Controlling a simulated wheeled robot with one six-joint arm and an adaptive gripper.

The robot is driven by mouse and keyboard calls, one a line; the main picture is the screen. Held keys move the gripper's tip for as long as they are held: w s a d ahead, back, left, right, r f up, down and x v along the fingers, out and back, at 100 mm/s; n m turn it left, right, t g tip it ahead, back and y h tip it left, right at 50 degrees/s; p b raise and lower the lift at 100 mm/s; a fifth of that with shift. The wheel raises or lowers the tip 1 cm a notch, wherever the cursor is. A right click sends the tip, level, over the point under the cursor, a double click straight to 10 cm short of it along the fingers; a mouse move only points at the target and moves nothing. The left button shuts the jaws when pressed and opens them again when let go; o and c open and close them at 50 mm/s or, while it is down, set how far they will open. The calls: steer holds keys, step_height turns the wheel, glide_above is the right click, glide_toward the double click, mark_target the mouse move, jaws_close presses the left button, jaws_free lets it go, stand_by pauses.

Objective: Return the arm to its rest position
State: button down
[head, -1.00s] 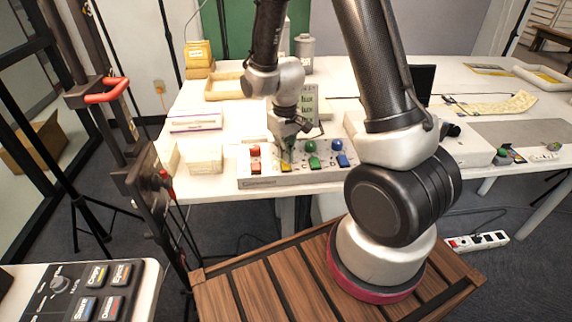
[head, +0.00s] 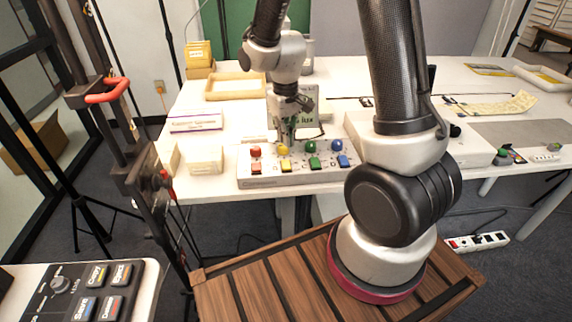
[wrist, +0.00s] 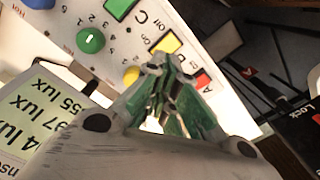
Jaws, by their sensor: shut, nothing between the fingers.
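My gripper (head: 287,140) hangs fingers-down over the back of the white control box (head: 290,179) on the table. In the wrist view my gripper (wrist: 167,78) has its green fingers together with nothing held. The box carries red, yellow, green and blue knobs, with a row of coloured square buttons in front. The yellow knob (head: 284,150) lies just below the fingertips in the head view; I cannot tell whether they touch it.
A lux readout display (wrist: 40,115) stands close behind the box. White boxes (head: 205,160), a labelled box (head: 196,122) and a wooden tray (head: 235,86) lie left. A beige paper strip (head: 495,105) lies right. A second panel (head: 95,290) is at front left.

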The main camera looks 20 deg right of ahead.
steer(key=shift+s, duration=0.15)
steer(key=s+d+r+m+t, duration=0.1)
steer(key=s+d+r+t, duration=0.1)
steer(key=s+r, duration=0.7)
steer(key=s+d+r+m+t, duration=0.1)
steer(key=s+d+r, duration=0.4)
steer(key=s+r, duration=0.5)
step_height(320, 180, up, 3)
steer(key=shift+s+r+t, duration=0.15)
steer(key=shift+t, duration=0.55)
